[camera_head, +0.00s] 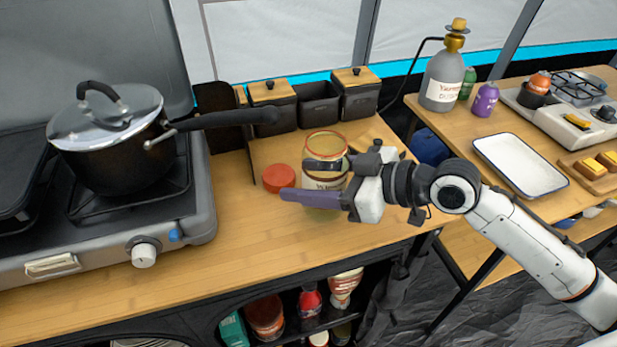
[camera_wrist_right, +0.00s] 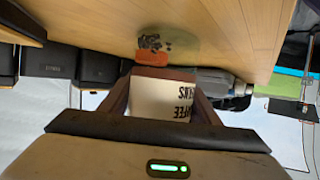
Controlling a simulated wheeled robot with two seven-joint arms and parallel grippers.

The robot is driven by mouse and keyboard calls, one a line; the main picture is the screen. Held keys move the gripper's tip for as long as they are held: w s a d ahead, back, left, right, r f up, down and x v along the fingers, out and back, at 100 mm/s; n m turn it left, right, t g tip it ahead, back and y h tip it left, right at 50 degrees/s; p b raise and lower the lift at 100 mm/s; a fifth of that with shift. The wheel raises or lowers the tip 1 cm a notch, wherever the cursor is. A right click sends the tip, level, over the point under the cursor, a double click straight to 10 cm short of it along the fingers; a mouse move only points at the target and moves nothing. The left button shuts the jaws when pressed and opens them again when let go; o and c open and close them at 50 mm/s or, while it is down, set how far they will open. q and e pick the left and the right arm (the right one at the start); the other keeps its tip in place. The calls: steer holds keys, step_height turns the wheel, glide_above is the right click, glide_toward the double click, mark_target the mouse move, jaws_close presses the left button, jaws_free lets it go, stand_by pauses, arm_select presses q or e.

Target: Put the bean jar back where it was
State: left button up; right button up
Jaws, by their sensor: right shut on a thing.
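The bean jar (camera_head: 323,183) is a clear, round jar with a pale label and an orange-red rim. It looks upright over the wooden counter beside the stove; I cannot tell whether its base touches the wood. My right gripper (camera_head: 303,181) reaches in from the right and is shut around it, one finger on each side. In the right wrist view the jar's label (camera_wrist_right: 160,98), with upside-down coffee beans lettering, sits between the fingers. A red round lid (camera_head: 279,178) lies just left of the jar. My left gripper is not in view.
Black canisters with wooden lids (camera_head: 272,92) stand behind the jar. A black pot (camera_head: 118,150) sits on the stove at left, its long handle reaching toward the canisters. The counter's front strip (camera_head: 230,262) is clear. A second table at right holds a white tray (camera_head: 520,165).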

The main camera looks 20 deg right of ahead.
mark_target(345, 181)
steer(key=o, duration=0.8)
steer(key=shift+f, duration=0.15)
steer(key=o, duration=0.5)
steer(key=shift+s+d+r, duration=0.1)
steer(key=shift+r, duration=0.15)
steer(key=b+v, duration=0.1)
steer(key=v, duration=0.9)
steer(key=shift+f, duration=0.15)
steer(key=shift+v, duration=0.85)
